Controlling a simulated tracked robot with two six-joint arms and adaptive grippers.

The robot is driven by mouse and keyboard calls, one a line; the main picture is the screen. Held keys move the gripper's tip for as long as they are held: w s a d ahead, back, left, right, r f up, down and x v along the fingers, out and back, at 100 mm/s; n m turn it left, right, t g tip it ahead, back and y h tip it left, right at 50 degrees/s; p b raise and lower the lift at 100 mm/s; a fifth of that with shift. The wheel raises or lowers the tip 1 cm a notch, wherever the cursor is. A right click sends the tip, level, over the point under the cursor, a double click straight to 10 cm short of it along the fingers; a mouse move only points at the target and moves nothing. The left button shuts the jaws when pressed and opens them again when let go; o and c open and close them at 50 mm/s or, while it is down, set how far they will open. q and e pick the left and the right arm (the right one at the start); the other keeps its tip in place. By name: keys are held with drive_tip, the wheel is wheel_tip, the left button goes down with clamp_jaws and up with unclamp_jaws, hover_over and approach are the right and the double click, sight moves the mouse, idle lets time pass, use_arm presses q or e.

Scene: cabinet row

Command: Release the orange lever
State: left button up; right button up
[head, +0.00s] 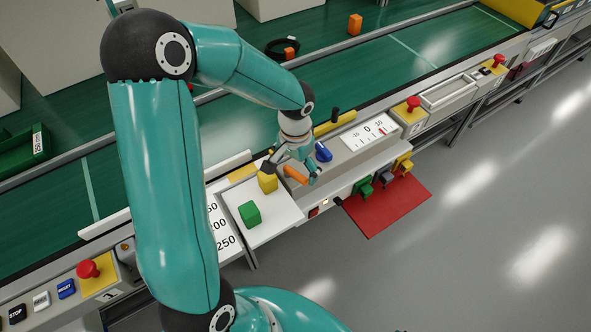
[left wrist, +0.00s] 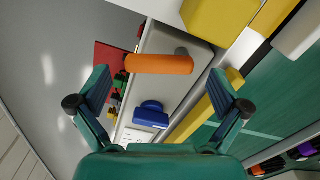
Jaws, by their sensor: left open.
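The orange lever (head: 295,175) sits on the grey console beside the white tray, partly behind my left gripper (head: 290,170). In the left wrist view the orange lever (left wrist: 160,64) lies crosswise ahead of the fingertips, with a grey pivot at its right end. My left gripper (left wrist: 158,88) is open, one finger on each side of the picture. Neither finger visibly touches the lever; its exact distance is hard to tell. My right gripper is not in view.
A blue knob (head: 323,152) stands close beside the lever. A yellow block (head: 267,182) and a green block (head: 250,214) are on the white tray (head: 275,228). A dial panel (head: 368,132) and red panel (head: 390,208) lie to the right. Open floor is beyond.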

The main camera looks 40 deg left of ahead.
use_arm(q)
drive_tip(key=shift+f, duration=0.65)
drive_tip(key=c, duration=1.1)
drive_tip(key=shift+s+m+b, duration=0.15)
drive_tip(key=shift+m+b, duration=0.15)
drive_tip(key=shift+m, duration=0.1)
drive_tip(key=shift+s+m, duration=0.1)
drive_tip(key=shift+m, duration=0.5)
drive_tip(key=o, duration=1.1)
